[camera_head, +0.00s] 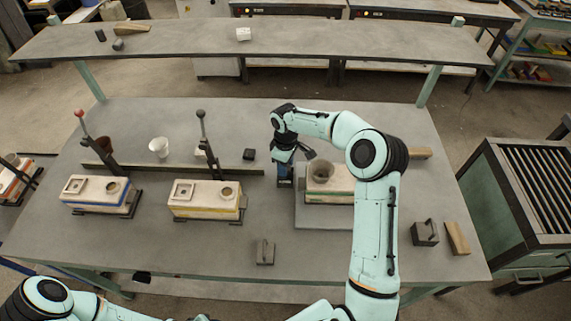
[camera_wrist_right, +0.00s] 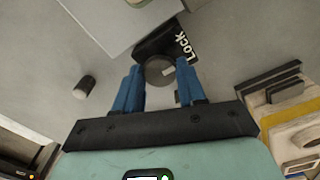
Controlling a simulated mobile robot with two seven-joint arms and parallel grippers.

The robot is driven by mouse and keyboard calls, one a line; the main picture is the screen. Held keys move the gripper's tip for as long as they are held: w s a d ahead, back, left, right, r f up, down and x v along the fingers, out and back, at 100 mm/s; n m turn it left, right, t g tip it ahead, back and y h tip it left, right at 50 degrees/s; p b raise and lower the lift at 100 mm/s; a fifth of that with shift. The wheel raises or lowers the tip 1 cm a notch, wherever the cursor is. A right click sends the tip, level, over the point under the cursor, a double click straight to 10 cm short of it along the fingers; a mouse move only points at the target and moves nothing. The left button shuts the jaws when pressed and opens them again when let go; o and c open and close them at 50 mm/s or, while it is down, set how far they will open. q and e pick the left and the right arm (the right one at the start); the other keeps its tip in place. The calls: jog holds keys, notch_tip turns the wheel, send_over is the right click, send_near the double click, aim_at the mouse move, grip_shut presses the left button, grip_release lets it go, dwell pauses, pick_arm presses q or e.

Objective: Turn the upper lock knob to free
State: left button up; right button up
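A round grey lock knob (camera_wrist_right: 160,71) shows in the right wrist view, on a dark block (camera_wrist_right: 158,40) with the white word LOCK beside it. My right gripper (camera_wrist_right: 159,66) has its two blue fingers on either side of the knob, with narrow gaps appearing between fingers and knob. In the head view my right gripper (camera_head: 285,175) points down just left of a cream mould box (camera_head: 330,195) with a grey cup-like top (camera_head: 320,172). The knob is hidden there. I cannot tell which way it is turned. Only part of my left arm shows, at lower left.
Two more cream boxes, one with a blue stripe (camera_head: 97,194) and one with a yellow stripe (camera_head: 205,199), stand left on the table, with upright levers behind. A white cup (camera_head: 159,147) stands farther back. A grey block (camera_head: 265,252) lies in front. A raised shelf (camera_head: 340,40) spans the back.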

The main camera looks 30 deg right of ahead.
jog(key=shift+n, duration=0.3)
jog(key=n, duration=0.3)
jog(key=shift+n, duration=0.3)
jog(key=n, duration=0.4)
jog(key=shift+n, duration=0.3)
jog(key=n, duration=0.4)
jog(key=shift+n, duration=2.5)
jog(key=o, duration=1)
jog(key=shift+o, duration=0.2)
